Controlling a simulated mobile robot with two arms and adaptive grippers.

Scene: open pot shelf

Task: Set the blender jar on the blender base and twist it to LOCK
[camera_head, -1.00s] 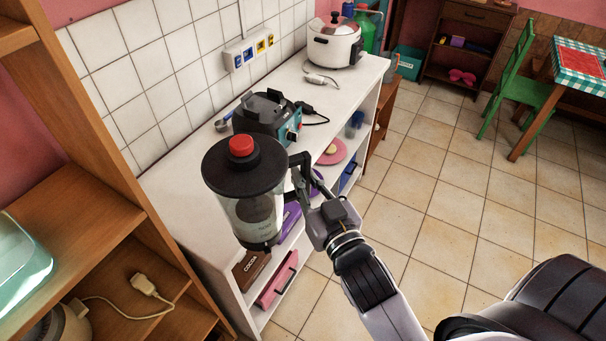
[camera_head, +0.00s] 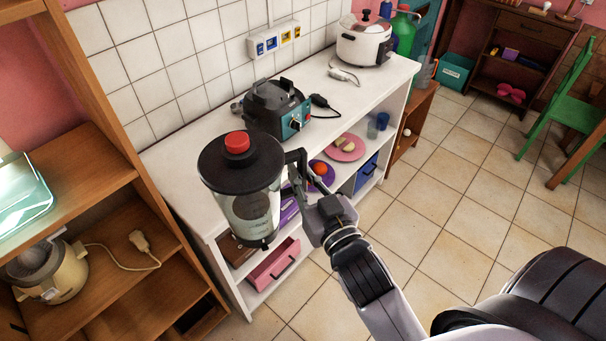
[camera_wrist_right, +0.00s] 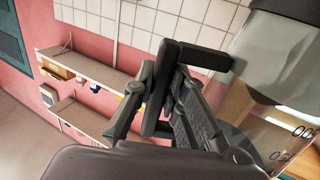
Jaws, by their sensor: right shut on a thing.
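The blender jar (camera_head: 252,206) is clear with a black lid and a red cap. My right gripper (camera_head: 298,178) is shut on the jar's black handle, on the jar's right side. The jar is upright or nearly so, in front of the white counter's near end. In the right wrist view the fingers (camera_wrist_right: 172,100) close around the black handle, and part of the jar (camera_wrist_right: 285,75) shows at the right. The blender base (camera_head: 278,108), black and teal with a dial, stands on the counter behind the jar, apart from it. My left gripper is not in view.
The white counter (camera_head: 185,150) has free top around the base. A white rice cooker (camera_head: 363,40) stands at the far end. A wooden shelf (camera_head: 110,195) stands close at left.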

